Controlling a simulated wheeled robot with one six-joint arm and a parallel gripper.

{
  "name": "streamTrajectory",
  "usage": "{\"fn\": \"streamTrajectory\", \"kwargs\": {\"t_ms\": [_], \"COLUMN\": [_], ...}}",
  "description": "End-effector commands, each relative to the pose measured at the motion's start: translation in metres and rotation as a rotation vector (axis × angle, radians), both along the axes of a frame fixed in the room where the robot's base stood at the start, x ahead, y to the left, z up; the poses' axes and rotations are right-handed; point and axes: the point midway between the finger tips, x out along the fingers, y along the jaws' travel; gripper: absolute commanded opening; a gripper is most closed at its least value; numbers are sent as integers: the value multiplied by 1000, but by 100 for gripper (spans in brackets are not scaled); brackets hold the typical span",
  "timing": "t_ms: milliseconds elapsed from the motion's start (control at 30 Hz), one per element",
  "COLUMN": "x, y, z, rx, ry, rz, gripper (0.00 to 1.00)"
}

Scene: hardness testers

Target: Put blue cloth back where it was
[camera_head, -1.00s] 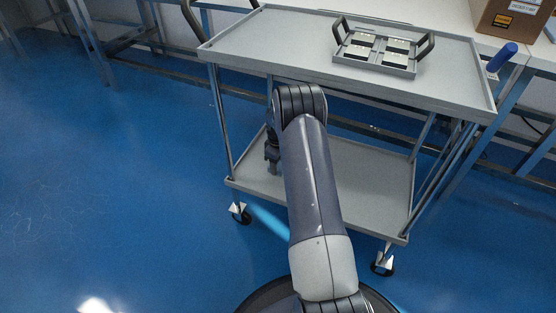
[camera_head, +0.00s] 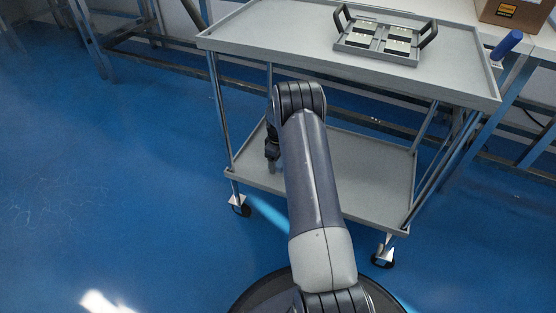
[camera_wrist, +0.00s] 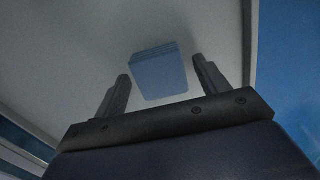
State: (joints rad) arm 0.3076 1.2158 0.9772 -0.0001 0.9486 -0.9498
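The blue cloth (camera_wrist: 158,78) shows in the wrist view as a folded, flat-looking square on a grey surface, which seems to be the lower shelf of the cart (camera_head: 375,195). My gripper (camera_wrist: 161,66) is open, with one finger on each side of the cloth in the picture and a visible gap to both. I cannot tell how far the cloth is beyond the fingertips. In the head view my gripper (camera_head: 272,158) points down over the left part of the lower shelf, partly behind my arm. The cloth is hidden there.
The cart's top shelf (camera_head: 270,35) overhangs the lower one, with thin posts at the corners. A grey tray (camera_head: 372,54) with black handles and several small blocks stands on top. A cardboard box (camera_head: 510,12) sits behind at right. Blue floor lies open at left.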

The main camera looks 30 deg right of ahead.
Motion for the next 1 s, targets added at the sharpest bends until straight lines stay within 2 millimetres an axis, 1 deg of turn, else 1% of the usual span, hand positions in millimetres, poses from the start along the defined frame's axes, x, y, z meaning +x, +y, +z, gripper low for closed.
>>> {"fn": "streamTrajectory", "kwargs": {"t_ms": [600, 633, 700, 900, 1000], "x": [0, 1, 1, 0, 0], "y": [0, 0, 0, 0, 0], "z": [2, 18, 37, 80, 95], "rx": [0, -1, -1, 0, -1], "ry": [0, -4, -4, -1, -2], "rz": [0, 0, 0, 0, 0], "gripper": [72, 72, 72, 72, 72]}}
